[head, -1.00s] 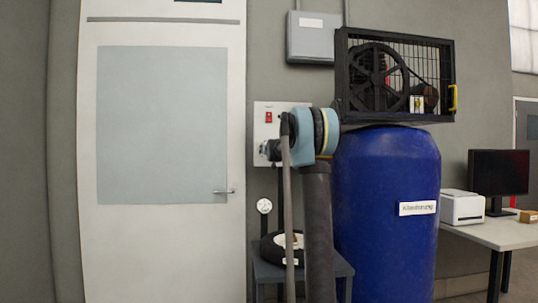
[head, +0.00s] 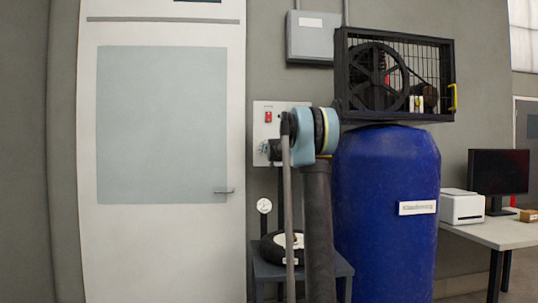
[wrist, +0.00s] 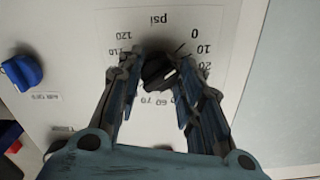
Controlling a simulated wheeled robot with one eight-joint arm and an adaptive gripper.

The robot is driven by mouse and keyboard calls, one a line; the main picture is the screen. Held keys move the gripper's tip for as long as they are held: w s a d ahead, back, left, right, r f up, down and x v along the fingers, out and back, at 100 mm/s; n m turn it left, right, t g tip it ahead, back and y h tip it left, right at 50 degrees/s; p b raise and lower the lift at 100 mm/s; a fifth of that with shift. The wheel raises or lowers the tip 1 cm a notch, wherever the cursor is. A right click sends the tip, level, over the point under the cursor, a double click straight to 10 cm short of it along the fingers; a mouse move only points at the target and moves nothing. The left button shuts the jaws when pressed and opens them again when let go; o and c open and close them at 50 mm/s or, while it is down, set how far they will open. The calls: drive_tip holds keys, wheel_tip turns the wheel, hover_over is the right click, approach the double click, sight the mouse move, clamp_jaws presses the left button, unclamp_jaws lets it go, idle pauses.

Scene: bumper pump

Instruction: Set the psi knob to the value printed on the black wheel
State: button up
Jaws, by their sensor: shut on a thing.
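The psi knob (wrist: 158,72) is dark and sits on a white panel in the wrist view. Printed numbers ring it; 0, 10, 20, 60, 70, 110 and 120 are legible, with psi at the top. My gripper (wrist: 160,80) is shut on the knob, one finger on each side. A pale mark shows on the knob's right side, but its exact reading is unclear. In the head view a black wheel (head: 269,247) lies on a small table, bearing a white label too small to read. My arm hides part of the wheel and the knob there.
A blue knob (wrist: 22,72) is on the panel at left in the wrist view. In the head view, a blue barrel (head: 385,210) carries a caged machine (head: 395,75) close right of my arm. A round gauge (head: 264,206) stands by the small table (head: 270,272). A door (head: 160,250) is at left.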

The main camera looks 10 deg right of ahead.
drive_tip(key=m, duration=1.2)
drive_tip(key=shift+a+f+m, duration=0.1)
drive_tip(key=shift+a+m, duration=0.2)
drive_tip(key=shift+m, duration=0.1)
drive_tip(key=shift+s+d, duration=0.1)
drive_tip(key=shift+d, duration=0.1)
idle(0.7)
drive_tip(key=o, duration=1.1)
drive_tip(key=shift+c, duration=0.2)
